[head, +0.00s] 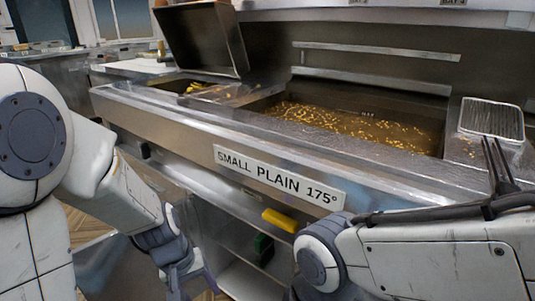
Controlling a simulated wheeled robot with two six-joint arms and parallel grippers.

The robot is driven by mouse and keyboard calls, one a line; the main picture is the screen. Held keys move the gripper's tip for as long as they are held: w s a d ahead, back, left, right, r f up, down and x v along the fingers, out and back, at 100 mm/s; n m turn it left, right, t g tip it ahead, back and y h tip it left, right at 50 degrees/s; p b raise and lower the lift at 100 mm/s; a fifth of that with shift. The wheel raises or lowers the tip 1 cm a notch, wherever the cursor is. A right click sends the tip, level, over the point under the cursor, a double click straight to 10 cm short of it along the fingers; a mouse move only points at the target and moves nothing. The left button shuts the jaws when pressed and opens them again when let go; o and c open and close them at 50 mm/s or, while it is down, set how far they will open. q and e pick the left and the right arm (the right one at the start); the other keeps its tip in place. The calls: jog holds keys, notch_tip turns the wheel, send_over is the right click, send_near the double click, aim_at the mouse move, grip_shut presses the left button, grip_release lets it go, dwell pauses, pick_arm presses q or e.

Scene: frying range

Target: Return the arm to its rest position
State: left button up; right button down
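My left arm (105,180) comes in from the left and reaches down in front of the fryer. Its wrist end (175,255) is low, apart from the fryer front, and is cut off by the bottom edge. The fingertips do not show clearly, and I see nothing held there. My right arm (430,255) lies across the lower right, with a rounded grey and white joint (320,258) at its left end. I cannot make out the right gripper in this view.
The fryer front (160,118) has a label (278,176) reading "SMALL PLAIN 175°". Golden pieces float in the oil vat (345,125). A tilted metal lid (205,38) stands at the back left. A wire rack or basket (491,118) sits at right. Below is a yellow handle (280,220).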

pick_arm(q)
jog(key=a+r+m+t+y, duration=0.2)
jog(key=a+r+m, duration=0.1)
jog(key=m, duration=0.1)
jog(key=s+d+r+m+g, duration=0.1)
jog(key=s+d+r+m, duration=0.15)
jog(key=s+d, duration=0.2)
jog(key=s+d+r+m+g+h, duration=0.1)
jog(key=s+d+m, duration=0.2)
jog(key=s+d, duration=0.15)
jog(key=s+d+r+m+g, duration=0.1)
jog(key=s+d+r+m, duration=0.1)
jog(key=s+d, duration=0.3)
notch_tip(320, 180, up, 32)
jog(key=p, duration=3.1)
jog(key=shift+s+a+p, duration=0.2)
jog(key=shift+a+p, duration=0.15)
jog(key=shift+a, duration=0.1)
